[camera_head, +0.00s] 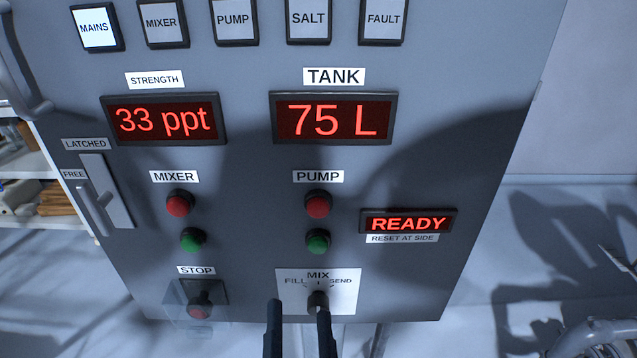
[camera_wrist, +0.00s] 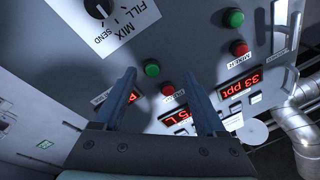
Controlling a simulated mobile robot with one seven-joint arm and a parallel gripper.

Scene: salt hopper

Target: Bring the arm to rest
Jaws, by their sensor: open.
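My gripper (camera_head: 299,308) is open and empty at the bottom of the head view, in front of the grey control panel (camera_head: 250,170). Its right finger overlaps the lower edge of the black selector knob (camera_head: 318,299) on the white MIX/FILL/SEND plate (camera_head: 345,300). In the wrist view, my two fingers (camera_wrist: 160,74) stand apart with nothing between them. There the knob (camera_wrist: 98,8) lies beyond and left of the fingertips, clear of them. The knob's exact setting is hard to read.
The STOP button (camera_head: 200,312) sits under a clear cover left of my gripper. Red and green buttons, a latch handle (camera_head: 97,205) and displays reading 33 ppt, 75 L and READY (camera_head: 408,222) are on the panel. The MAINS lamp (camera_head: 97,28) is lit. Pipes (camera_wrist: 300,130) show in the wrist view.

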